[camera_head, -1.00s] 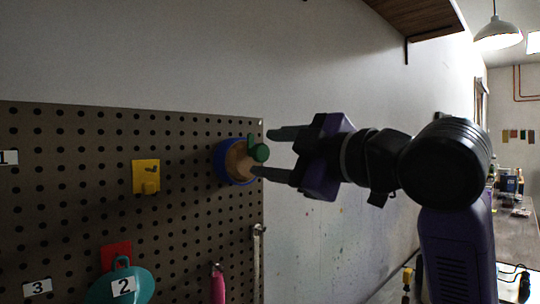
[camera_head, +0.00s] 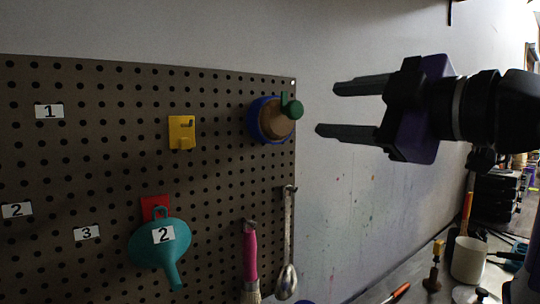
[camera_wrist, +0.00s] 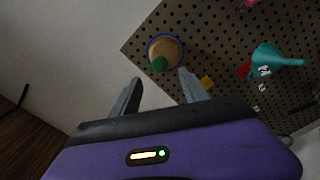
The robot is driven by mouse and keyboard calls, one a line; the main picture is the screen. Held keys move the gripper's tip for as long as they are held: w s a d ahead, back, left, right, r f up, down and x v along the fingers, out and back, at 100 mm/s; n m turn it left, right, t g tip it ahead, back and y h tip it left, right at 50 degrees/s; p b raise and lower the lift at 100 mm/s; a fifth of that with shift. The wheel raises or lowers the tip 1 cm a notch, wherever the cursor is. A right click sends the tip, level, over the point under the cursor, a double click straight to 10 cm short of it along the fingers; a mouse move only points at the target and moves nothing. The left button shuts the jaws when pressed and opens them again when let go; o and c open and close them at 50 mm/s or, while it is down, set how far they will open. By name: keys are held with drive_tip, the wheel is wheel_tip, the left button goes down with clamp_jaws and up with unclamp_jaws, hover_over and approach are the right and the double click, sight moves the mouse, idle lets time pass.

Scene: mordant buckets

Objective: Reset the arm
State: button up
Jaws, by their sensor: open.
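My gripper (camera_head: 342,109) is open and empty in the head view, to the right of the pegboard's upper right corner. Its two dark fingers point left, apart from the blue, tan and green round item (camera_head: 273,119) hanging on the board. In the wrist view my gripper (camera_wrist: 160,92) shows its spread fingers, with the round item (camera_wrist: 165,50) beyond them on the board. Nothing is between the fingers.
The pegboard (camera_head: 100,85) carries a yellow hook (camera_head: 182,132), a teal funnel (camera_head: 158,243) on a red hook, a pink-handled brush (camera_head: 250,255) and a metal spoon (camera_head: 288,245). A white cup (camera_head: 468,260) stands on the bench at lower right. Bare wall lies behind my gripper.

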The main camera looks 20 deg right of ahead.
wheel_tip(320, 180, up, 7)
drive_tip(key=s+m+t+y, duration=0.2)
drive_tip(key=t, duration=0.2)
drive_tip(key=d+f+m+t+h, duration=0.2)
drive_tip(key=d+f+m+h, duration=0.25)
drive_tip(key=f+m, duration=0.35)
drive_tip(key=d+f+m+t+h, duration=0.2)
drive_tip(key=d+f+m+h, duration=0.3)
drive_tip(key=f, duration=0.5)
drive_tip(key=s+a+f+m+g+h, duration=0.1)
drive_tip(key=s+f+m+h, duration=0.1)
drive_tip(key=f, duration=0.4)
drive_tip(key=s+a+f+m+h, duration=0.1)
drive_tip(key=f+m, duration=0.1)
drive_tip(key=f, duration=0.4)
drive_tip(key=s+a+f+n+g+y, duration=0.1)
drive_tip(key=s+a+f+g, duration=0.2)
drive_tip(key=s+f, duration=0.7)
drive_tip(key=s+a+f+n+g+y, duration=0.1)
drive_tip(key=s+a+f+g+y, duration=0.1)
drive_tip(key=s+f, duration=0.7)
drive_tip(key=s+a+f+n+g+y, duration=0.1)
drive_tip(key=s+a+f+g, duration=0.3)
drive_tip(key=s+f, duration=0.6)
drive_tip(key=shift+s+a+f+n+y, duration=0.3)
drive_tip(key=shift+a+f+y, duration=0.2)
drive_tip(key=shift+a, duration=0.2)
